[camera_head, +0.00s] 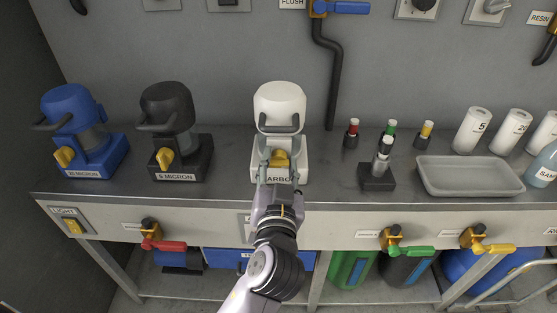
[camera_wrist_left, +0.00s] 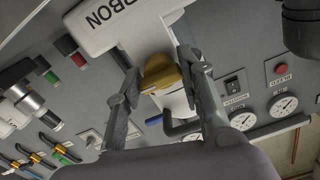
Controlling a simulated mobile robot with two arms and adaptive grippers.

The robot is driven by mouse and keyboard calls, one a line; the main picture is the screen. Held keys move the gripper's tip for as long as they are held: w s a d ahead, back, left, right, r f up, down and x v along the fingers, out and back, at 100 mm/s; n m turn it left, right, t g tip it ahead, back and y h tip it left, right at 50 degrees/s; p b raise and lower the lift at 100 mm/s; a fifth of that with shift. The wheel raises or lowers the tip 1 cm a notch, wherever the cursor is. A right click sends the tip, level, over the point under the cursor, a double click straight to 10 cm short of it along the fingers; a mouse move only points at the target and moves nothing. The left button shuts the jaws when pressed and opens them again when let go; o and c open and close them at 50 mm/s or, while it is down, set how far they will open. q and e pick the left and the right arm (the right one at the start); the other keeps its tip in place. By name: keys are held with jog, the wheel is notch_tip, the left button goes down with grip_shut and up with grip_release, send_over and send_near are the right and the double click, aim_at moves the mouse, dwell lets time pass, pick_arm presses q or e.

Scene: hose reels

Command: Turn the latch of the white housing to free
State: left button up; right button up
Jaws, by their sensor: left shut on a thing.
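The white housing (camera_head: 280,98) stands upright on the bench in the middle of the head view, on a white base labelled with letters ending in "ARBO". Its yellow latch (camera_head: 279,158) is on the front of the base. My left gripper (camera_head: 278,163) reaches it from the front. In the left wrist view the yellow latch (camera_wrist_left: 160,73) sits between the two fingers of the left gripper (camera_wrist_left: 158,80), which are closed on it. The white base also shows in the wrist view (camera_wrist_left: 120,20). My right gripper is in neither view.
A blue housing (camera_head: 70,105) and a black housing (camera_head: 168,105) stand to the left. Small capped fittings (camera_head: 390,132), a black stand (camera_head: 376,178), a grey tray (camera_head: 470,176) and white cartridges (camera_head: 472,130) are to the right. Valves with coloured handles (camera_head: 165,245) line the bench front.

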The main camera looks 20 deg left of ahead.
pick_arm(q)
jog(key=shift+d, duration=0.1)
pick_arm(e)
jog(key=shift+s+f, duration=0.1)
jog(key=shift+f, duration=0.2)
pick_arm(q)
jog(key=o, duration=1.1)
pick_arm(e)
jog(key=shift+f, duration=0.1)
